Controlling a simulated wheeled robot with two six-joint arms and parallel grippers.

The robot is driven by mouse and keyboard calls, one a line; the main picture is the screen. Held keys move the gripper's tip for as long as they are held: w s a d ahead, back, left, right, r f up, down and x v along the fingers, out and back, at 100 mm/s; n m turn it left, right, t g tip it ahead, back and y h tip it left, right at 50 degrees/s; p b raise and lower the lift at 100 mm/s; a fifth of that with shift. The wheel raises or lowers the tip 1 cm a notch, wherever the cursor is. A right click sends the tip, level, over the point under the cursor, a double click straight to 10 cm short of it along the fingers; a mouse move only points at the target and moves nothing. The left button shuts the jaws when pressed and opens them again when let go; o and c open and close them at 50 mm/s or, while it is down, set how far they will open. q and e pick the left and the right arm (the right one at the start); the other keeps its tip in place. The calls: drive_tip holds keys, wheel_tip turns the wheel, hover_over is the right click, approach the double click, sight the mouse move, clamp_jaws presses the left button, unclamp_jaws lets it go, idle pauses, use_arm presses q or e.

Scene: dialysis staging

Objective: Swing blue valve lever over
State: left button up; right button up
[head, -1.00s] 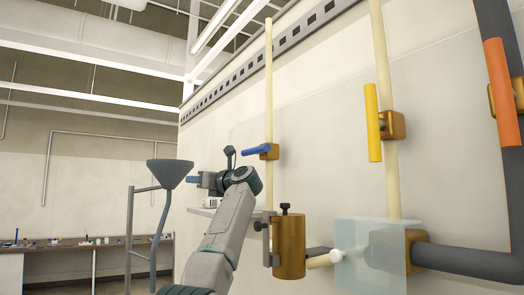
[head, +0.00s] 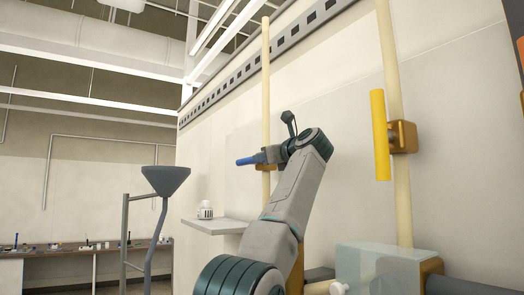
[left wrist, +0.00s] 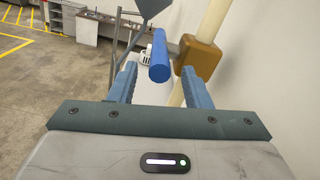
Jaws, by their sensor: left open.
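The blue valve lever (head: 246,160) sticks out to the left near the upright cream pipe in the head view. In the left wrist view the lever (left wrist: 160,64) points toward the camera, between the two fingers. Its brass valve body (left wrist: 202,56) sits on the pipe to the right; in the head view my left arm hides most of it. My left gripper (left wrist: 162,78) is open, with one finger on each side of the lever and visible gaps. In the head view the gripper (head: 264,156) is at the lever. My right gripper is not in view.
A yellow lever (head: 380,135) is on another pipe to the right. A translucent box (head: 375,268) is below it. A grey funnel (head: 166,180) on a stand and a small shelf (head: 215,225) with a white item (head: 205,210) are to the left. The wall is close behind.

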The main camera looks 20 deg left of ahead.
use_arm(q)
drive_tip(key=shift+p+x, duration=0.5)
drive_tip(key=shift+x, duration=0.75)
drive_tip(key=shift+w+a, duration=0.25)
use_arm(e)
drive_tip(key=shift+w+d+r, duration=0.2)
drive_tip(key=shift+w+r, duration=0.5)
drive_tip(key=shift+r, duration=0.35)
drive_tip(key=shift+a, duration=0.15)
use_arm(q)
clamp_jaws()
drive_tip(key=shift+f+t+y+b, duration=0.3)
drive_tip(key=shift+f+y+b, duration=0.1)
drive_tip(key=shift+f+b, duration=0.25)
drive_tip(key=shift+f+t+y+b, duration=0.1)
drive_tip(key=shift+t+y+b, duration=0.2)
drive_tip(key=shift+b, duration=0.05)
drive_tip(key=shift+t+y, duration=0.3)
drive_tip(key=shift+y, duration=0.1)
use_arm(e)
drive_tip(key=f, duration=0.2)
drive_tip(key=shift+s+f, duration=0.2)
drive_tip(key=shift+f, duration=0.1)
